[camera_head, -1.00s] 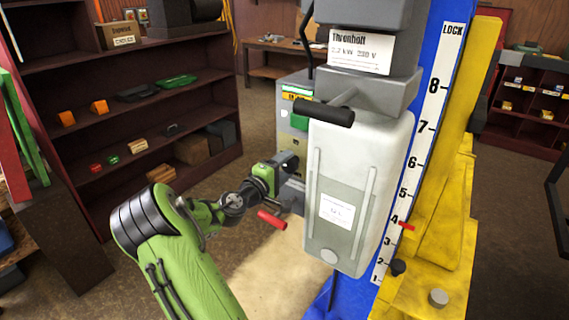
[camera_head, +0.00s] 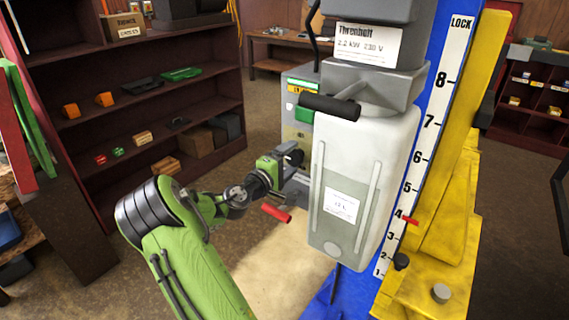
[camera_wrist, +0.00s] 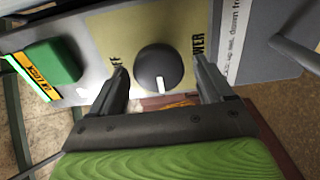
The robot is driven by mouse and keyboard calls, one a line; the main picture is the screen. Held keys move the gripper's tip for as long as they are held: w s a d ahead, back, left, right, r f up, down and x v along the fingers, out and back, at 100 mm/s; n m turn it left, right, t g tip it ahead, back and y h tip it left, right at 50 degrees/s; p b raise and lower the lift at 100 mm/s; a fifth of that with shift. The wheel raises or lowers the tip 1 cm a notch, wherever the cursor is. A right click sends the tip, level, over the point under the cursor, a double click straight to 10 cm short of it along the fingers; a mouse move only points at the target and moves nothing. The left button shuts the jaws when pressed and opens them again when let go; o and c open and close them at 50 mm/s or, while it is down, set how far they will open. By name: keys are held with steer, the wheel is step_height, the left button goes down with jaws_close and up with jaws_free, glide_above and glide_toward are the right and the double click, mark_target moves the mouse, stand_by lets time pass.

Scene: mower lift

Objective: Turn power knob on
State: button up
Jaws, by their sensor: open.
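The power knob (camera_wrist: 158,68) is a round dark knob with a white pointer mark, on a beige plate of the control panel in the wrist view. Its white mark points down in that picture, towards my gripper. The plate has lettering, partly hidden by the fingers; "FF" shows on the left and "WER" on the right. My gripper (camera_wrist: 160,82) is open, with one finger on each side of the knob and a gap visible on both sides. In the head view the control box (camera_head: 298,135) stands behind the white machine, and my gripper (camera_head: 292,158) is at it, with the knob hidden.
A green button (camera_wrist: 52,62) with a yellow label sits left of the knob. The white machine body (camera_head: 362,185) with its black handle (camera_head: 330,106) stands close right of my arm. A blue and yellow lift column (camera_head: 425,150) is beyond. Shelves (camera_head: 150,110) stand at left.

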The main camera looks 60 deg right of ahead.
steer(key=w+a+b, duration=0.1)
steer(key=w+a, duration=0.1)
steer(key=a, duration=1.3)
steer(key=shift+w+a, duration=0.2)
steer(key=shift+a, duration=0.1)
